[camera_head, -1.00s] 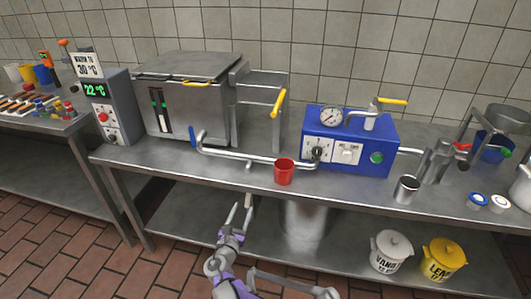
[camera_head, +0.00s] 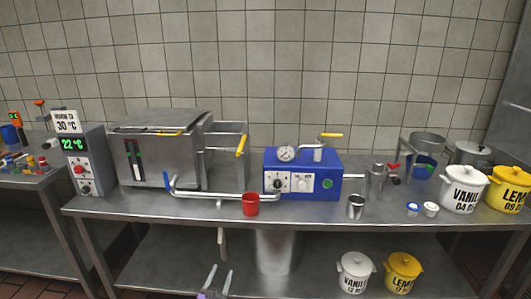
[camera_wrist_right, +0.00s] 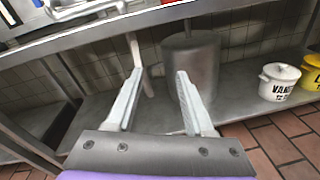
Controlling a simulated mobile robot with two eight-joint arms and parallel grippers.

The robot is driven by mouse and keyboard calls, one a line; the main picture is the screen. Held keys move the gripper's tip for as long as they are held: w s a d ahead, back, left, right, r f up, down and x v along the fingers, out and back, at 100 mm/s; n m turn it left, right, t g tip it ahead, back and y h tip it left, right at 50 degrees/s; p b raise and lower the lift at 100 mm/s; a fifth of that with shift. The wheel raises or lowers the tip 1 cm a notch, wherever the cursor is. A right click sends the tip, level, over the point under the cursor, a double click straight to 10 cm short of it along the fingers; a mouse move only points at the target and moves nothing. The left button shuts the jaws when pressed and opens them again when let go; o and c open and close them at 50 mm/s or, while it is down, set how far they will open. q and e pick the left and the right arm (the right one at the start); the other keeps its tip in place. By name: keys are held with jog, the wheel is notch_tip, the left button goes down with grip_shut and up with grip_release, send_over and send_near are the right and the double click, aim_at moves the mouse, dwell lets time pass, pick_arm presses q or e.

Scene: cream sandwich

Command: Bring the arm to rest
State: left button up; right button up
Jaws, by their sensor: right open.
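My right gripper (camera_head: 216,280) is at the bottom of the head view, below and in front of the table's front edge. Its two fingers are apart and hold nothing. In the right wrist view the open fingers (camera_wrist_right: 157,100) point toward the lower shelf, with a grey cylinder (camera_wrist_right: 192,75) beyond them. My left gripper is not in view.
The steel table (camera_head: 330,212) carries a red cup (camera_head: 251,204) near its front edge, a blue unit (camera_head: 325,178), a steel vat (camera_head: 165,160) and a metal cup (camera_head: 356,207). White (camera_head: 355,274) and yellow (camera_head: 403,273) lidded pots stand on the lower shelf.

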jog(key=s+d+r+m+g+h, duration=0.15)
jog(key=d+m, duration=0.25)
jog(key=d, duration=0.4)
jog(key=s+d+r+m+g+h, duration=0.1)
jog(key=d+r+m+g, duration=0.2)
jog(key=d, duration=0.5)
jog(key=s+d+m+g, duration=0.3)
jog(key=s+d+m, duration=0.6)
jog(key=d, duration=0.2)
jog(key=s+d+f+m+g+y, duration=0.25)
jog(key=s+m, duration=0.55)
jog(key=s, duration=0.6)
jog(key=s+d+f+m+g+y, duration=0.1)
jog(key=s+d+m+g+y, duration=0.15)
jog(key=s+m, duration=0.85)
pick_arm(q)
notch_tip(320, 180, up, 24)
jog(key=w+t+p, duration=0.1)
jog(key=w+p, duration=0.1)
jog(key=p, duration=1.9)
pick_arm(e)
notch_tip(320, 180, up, 24)
jog(key=s+n+t, duration=0.1)
jog(key=n, duration=0.3)
jog(key=shift+s, duration=0.35)
